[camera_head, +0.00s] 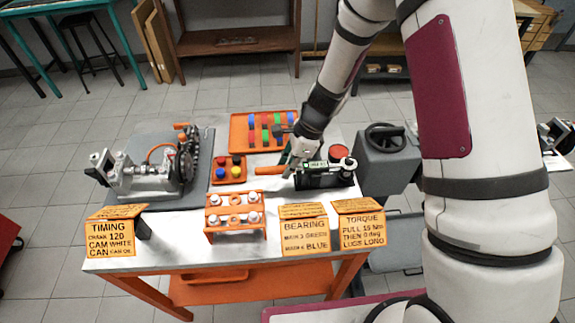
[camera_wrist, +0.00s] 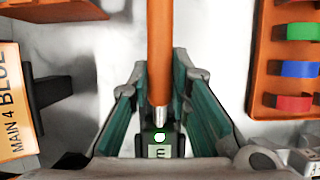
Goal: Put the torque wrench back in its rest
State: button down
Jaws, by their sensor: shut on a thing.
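The torque wrench has an orange handle (camera_head: 269,170) that points left from my gripper (camera_head: 296,163) in the head view. My gripper is shut on the wrench. In the wrist view the handle (camera_wrist: 160,45) runs up between the teal fingers (camera_wrist: 158,88), with a short metal collar and a dark body with a small lit display (camera_wrist: 160,151) below it. A black block-like holder (camera_head: 327,181), which looks like the rest, stands at the table's right side, close beside and below the wrench. I cannot tell whether the wrench touches it.
An orange tray (camera_head: 236,140) with coloured pieces lies behind the wrench. A small tray (camera_head: 219,179) of coloured caps and an orange rack (camera_head: 211,222) stand left. Signs (camera_head: 303,231) line the front edge. The engine (camera_head: 150,177) is far left; a grey vise-like machine (camera_head: 388,165) stands right.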

jog(key=shift+f, duration=0.4)
jog(key=c, duration=1.7)
grip_release()
jog(key=shift+r, duration=0.1)
jog(key=shift+r, duration=0.35)
jog(key=shift+r+p, duration=0.55)
jog(key=shift+r, duration=0.45)
jog(key=o, duration=0.5)
